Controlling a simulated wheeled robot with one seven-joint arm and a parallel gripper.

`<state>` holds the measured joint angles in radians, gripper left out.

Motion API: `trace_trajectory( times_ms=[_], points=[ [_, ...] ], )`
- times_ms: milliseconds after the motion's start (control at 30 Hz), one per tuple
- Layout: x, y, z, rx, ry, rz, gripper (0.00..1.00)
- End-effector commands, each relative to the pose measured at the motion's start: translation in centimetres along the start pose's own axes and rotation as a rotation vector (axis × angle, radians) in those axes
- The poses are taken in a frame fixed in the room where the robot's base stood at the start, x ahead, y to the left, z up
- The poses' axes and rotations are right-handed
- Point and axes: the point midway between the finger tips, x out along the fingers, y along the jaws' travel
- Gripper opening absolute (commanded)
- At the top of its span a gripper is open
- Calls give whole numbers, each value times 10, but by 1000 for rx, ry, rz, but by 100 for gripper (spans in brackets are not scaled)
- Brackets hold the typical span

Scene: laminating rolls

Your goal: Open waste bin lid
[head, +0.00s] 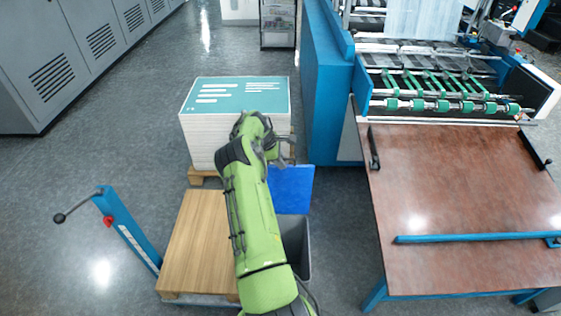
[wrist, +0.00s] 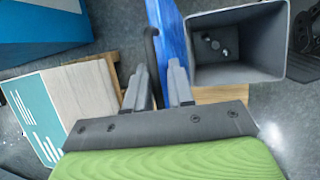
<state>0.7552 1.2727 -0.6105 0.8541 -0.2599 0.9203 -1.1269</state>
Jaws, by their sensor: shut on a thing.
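The waste bin (head: 296,240) is a grey open-topped box, partly hidden behind my green arm in the head view. Its mouth (wrist: 235,17) is uncovered in the wrist view, with a few small items at the bottom. The blue lid (head: 291,188) stands raised at the bin's far edge. In the wrist view the lid (wrist: 174,35) is seen nearly edge-on beside the mouth. My gripper (wrist: 160,78) is shut on the lid's black handle (wrist: 150,48), which runs between the two fingers. The fingers are mostly hidden in the head view.
A paper stack (head: 240,97) with a teal top sits on a pallet beyond the bin. A wooden board (head: 192,240) on a blue-handled cart (head: 128,230) lies left of the bin. A blue machine (head: 330,85) and brown table (head: 455,200) stand right. Grey floor lies between.

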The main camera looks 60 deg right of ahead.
Motion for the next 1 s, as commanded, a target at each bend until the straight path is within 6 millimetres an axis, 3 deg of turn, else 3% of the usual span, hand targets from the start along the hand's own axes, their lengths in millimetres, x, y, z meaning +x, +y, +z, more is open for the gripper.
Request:
trace_trajectory(
  times_ms=[100, 133, 200, 567, 1000],
  points=[
    [0, 2, 0, 3, 2, 7, 0],
    [0, 2, 0, 3, 2, 7, 24],
    [0, 2, 0, 2, 2, 7, 35],
    [-9, 1, 0, 1, 1, 5, 36],
    [-125, 2, 0, 1, 2, 7, 36]
  ],
)
